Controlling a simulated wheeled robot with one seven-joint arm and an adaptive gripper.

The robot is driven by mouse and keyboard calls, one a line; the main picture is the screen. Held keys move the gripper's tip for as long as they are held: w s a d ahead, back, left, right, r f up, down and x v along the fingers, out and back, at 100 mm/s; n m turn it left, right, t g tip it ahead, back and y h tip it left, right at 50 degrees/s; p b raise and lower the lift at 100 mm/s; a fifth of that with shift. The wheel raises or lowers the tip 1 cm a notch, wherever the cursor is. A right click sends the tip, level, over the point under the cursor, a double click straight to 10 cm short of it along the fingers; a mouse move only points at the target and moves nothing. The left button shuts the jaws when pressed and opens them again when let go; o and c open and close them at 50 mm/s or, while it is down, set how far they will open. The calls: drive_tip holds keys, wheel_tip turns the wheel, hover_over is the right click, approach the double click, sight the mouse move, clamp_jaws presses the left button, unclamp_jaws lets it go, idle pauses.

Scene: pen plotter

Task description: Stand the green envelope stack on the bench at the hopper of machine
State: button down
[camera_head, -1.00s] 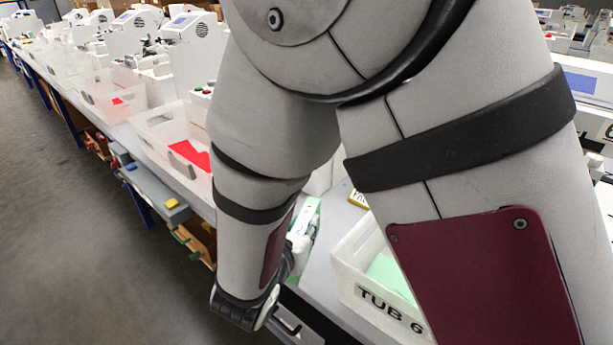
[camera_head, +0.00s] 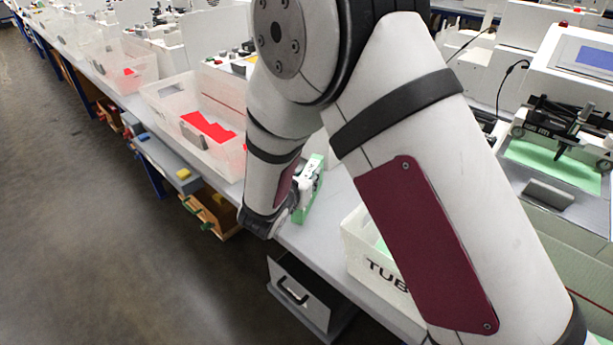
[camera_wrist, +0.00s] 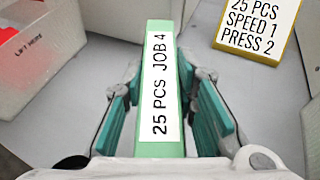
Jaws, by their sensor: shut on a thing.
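The green envelope stack (camera_wrist: 163,85) stands on edge as a narrow block, with a white label reading "25 PCS JOB 4" along its top in the wrist view. My gripper (camera_wrist: 166,105) is shut on it, with a teal-padded finger on each side. In the head view the stack (camera_head: 310,196) shows beside my gripper (camera_head: 298,196), at the bench (camera_head: 335,240) front; I cannot tell whether it touches the bench. A machine (camera_head: 570,85) with a blue screen and a green sheet on its bed is at the right. Its hopper is not clearly identifiable.
A white tub (camera_head: 360,250) marked "TUB", partly hidden by my arm, stands right of the stack. A clear tub (camera_head: 165,95) with red sheets is to the left. A yellow-framed sign (camera_wrist: 255,30) reads "25 PCS SPEED 1 PRESS 2". An open drawer (camera_head: 305,295) juts below the bench.

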drive_tip(key=shift+f, duration=0.15)
drive_tip(key=c, duration=1.3)
unclamp_jaws()
drive_tip(key=shift+s+r, duration=0.1)
drive_tip(key=shift+r, duration=0.1)
drive_tip(key=v, duration=1.1)
drive_tip(key=shift+s+p, duration=0.35)
drive_tip(key=shift+s, duration=0.05)
drive_tip(key=shift+a, duration=0.1)
